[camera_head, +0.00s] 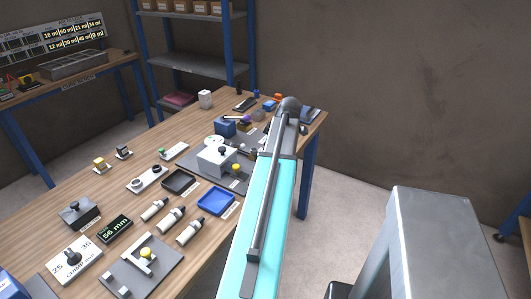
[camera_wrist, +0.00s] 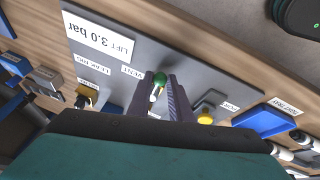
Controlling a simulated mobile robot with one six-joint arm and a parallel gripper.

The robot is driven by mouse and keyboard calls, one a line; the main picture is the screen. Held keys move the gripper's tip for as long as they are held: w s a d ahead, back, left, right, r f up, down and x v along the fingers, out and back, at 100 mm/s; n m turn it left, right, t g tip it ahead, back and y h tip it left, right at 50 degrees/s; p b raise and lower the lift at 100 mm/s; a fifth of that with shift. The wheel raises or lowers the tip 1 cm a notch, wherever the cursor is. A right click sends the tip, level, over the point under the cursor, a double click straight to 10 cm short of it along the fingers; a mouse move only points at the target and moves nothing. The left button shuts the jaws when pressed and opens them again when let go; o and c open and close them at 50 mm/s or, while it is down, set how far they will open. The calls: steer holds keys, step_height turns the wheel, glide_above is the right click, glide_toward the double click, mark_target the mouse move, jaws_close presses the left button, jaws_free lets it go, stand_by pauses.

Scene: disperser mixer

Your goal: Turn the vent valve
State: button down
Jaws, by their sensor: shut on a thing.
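The vent valve (camera_wrist: 159,80) shows in the wrist view as a small lever with a green round knob and a pale stem. It stands on a grey panel (camera_wrist: 190,62) beside a label reading VENT, seen upside down. My gripper (camera_wrist: 156,87) has its two dark fingers on either side of the knob and stem and is shut on it. The lower part of the lever is partly hidden between the fingers. In the head view, my arm blocks the vent valve and my fingertips cannot be made out.
A yellow knob (camera_wrist: 206,114) stands close to the right finger. A white LIFT 3.0 bar display (camera_wrist: 98,36) is on the panel. A blue tray (camera_head: 216,201), a black tray (camera_head: 179,181) and several white bottles (camera_head: 172,218) lie on the wooden table, left of my arm.

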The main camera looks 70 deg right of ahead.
stand_by(0.3)
steer(key=c, duration=1.9)
jaws_free()
steer(key=shift+s+r, duration=0.1)
steer(key=shift+r, duration=0.05)
steer(key=b+v, duration=0.2)
steer(key=v, duration=1.1)
steer(key=shift+r+b, duration=0.2)
steer(key=shift+b, duration=0.1)
steer(key=shift+s, duration=0.2)
